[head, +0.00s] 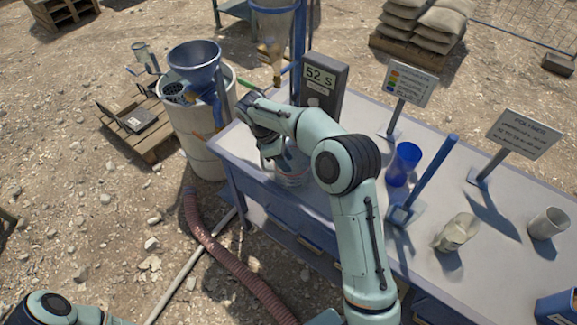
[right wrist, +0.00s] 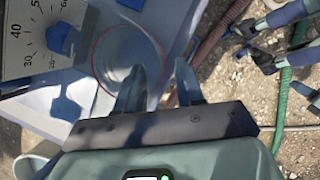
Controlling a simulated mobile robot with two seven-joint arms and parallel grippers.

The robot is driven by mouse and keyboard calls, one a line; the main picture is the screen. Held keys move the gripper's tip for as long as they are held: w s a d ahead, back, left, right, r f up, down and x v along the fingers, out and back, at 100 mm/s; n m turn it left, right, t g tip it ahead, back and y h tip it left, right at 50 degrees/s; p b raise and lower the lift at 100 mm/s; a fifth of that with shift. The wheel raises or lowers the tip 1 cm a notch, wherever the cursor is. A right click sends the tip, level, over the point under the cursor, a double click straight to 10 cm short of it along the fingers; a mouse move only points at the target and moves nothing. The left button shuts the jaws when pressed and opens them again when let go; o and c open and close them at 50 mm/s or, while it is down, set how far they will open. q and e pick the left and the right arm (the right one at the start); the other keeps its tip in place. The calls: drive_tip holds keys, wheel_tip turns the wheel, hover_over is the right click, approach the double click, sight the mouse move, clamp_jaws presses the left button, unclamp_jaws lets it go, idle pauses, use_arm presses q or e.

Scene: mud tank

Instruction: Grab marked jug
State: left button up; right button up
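A clear jug (head: 291,172) stands on the table below and behind my right forearm in the head view, partly hidden by it. In the right wrist view the clear round jug (right wrist: 128,48) with a reddish rim line lies just ahead of the fingers. My right gripper (right wrist: 162,75) has its two fingers apart, with a gap between them, close to the jug's edge. Whether they touch it I cannot tell. In the head view the right gripper (head: 262,140) is mostly hidden by its own wrist.

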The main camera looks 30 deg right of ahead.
clamp_jaws()
idle(1.4)
